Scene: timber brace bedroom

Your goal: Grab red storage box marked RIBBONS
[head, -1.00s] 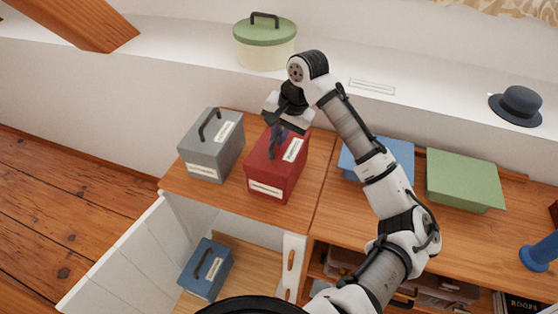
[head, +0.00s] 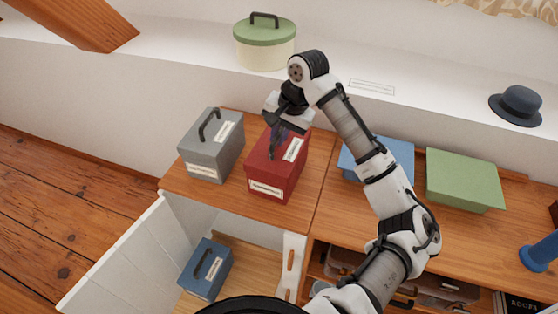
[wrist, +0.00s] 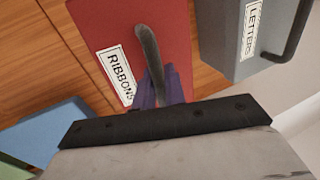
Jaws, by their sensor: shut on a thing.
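The red storage box (head: 277,178) stands upright on the wooden cabinet top, right of the grey box. In the wrist view the red box (wrist: 178,45) shows a white label reading RIBBONS (wrist: 115,77) and a dark handle (wrist: 148,50) on its lid. My gripper (head: 276,140) is over the lid, with its purple fingers (wrist: 160,88) shut on the handle. The near part of the handle is hidden between the fingers. I cannot tell whether the box is lifted off the cabinet top.
The grey box (head: 209,150), labelled LETTERS in the wrist view (wrist: 240,38), stands close at left. A blue box (head: 349,168) and green box (head: 463,180) lie right. Another blue box (head: 206,270) sits in the open compartment below. A round green-lidded box (head: 264,50) stands on the ledge.

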